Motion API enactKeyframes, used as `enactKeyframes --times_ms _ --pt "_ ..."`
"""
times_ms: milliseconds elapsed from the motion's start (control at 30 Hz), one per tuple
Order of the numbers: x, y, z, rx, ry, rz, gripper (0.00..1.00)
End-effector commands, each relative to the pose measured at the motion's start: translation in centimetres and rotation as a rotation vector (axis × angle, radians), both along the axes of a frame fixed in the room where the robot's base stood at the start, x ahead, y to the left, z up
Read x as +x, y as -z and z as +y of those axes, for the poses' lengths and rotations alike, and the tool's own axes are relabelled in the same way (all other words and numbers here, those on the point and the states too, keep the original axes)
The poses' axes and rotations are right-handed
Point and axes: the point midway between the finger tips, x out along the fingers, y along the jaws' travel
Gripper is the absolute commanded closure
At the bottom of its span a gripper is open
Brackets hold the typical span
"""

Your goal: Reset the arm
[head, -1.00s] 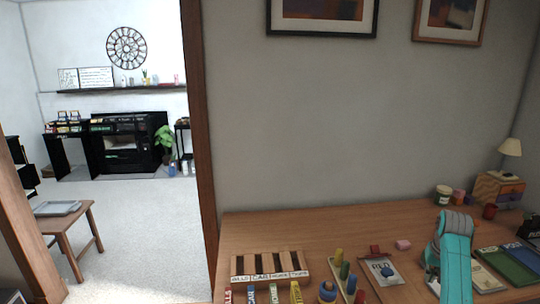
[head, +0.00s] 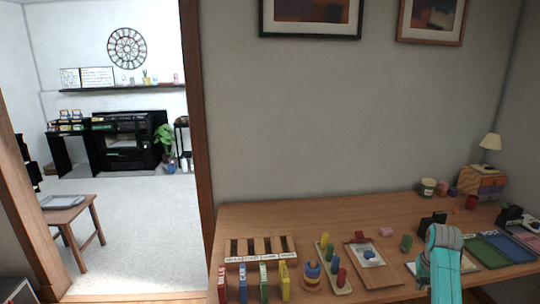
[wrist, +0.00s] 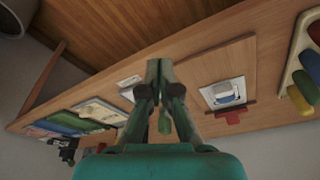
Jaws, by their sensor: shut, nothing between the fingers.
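My teal arm (head: 443,262) rises over the front right of the wooden desk in the head view. In the wrist view my gripper (wrist: 158,68) is shut and empty, its dark fingertips together above the desk (wrist: 200,60). A small green piece (wrist: 165,122) shows between the finger links, beyond them and not held. In the head view I cannot clearly make out the gripper; the arm hides part of the desk there.
A tray with a blue piece (head: 370,254), a peg board (head: 340,285), a slotted wooden rack (head: 260,247) and coloured upright blocks (head: 264,278) stand left of the arm. Green and blue trays (head: 500,250) lie right. A lamp (head: 490,146) stands at the back right.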

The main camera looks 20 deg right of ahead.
Motion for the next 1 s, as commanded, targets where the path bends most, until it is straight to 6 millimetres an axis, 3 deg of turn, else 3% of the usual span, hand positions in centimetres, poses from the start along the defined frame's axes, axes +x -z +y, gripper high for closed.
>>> enactKeyframes --times_ms 367,700,1000 --pt "0.3 7.0 5.5 -0.053 -0.061 -0.063 1.00" --pt "-1.9 15.9 15.6 -0.142 -0.167 -0.186 1.00" --pt "-6.7 20.6 24.6 -0.212 -0.261 -0.308 1.00"
